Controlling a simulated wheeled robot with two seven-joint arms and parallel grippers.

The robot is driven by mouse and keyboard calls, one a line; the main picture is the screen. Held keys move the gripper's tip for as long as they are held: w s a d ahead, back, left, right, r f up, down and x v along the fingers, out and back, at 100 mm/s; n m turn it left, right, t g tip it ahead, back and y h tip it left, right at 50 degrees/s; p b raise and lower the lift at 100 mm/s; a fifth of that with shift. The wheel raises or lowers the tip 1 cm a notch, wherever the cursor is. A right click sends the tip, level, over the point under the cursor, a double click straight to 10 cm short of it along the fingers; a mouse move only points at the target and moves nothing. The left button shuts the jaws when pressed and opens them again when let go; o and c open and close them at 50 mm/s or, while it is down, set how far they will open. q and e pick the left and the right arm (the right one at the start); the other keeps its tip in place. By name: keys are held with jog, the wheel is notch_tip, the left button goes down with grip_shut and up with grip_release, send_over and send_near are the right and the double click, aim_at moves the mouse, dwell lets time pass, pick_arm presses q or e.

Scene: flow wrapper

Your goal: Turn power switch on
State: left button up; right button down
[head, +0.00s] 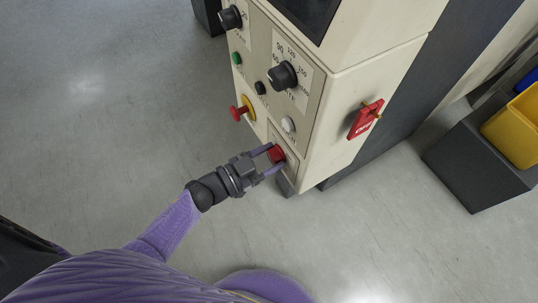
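The machine's cream control cabinet (340,85) stands at the top middle of the head view. A red round switch (277,154) sits low on its front panel. My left gripper (277,160) is at this red switch, with its two fingers apart on either side of it. I cannot tell whether the fingers touch it. A red switch handle (365,119) with a brass-coloured part is on the cabinet's right side face, apart from the gripper. My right gripper is not in the view.
The panel also bears a black dial (283,75), a second black knob (230,18), a red emergency-stop button (240,112) on a yellow base, a white button (288,124) and a green button (236,58). A dark box with a yellow bin (513,130) stands at right. Floor at left is clear.

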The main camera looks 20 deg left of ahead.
pick_arm(q)
jog(key=c, duration=0.5)
grip_shut()
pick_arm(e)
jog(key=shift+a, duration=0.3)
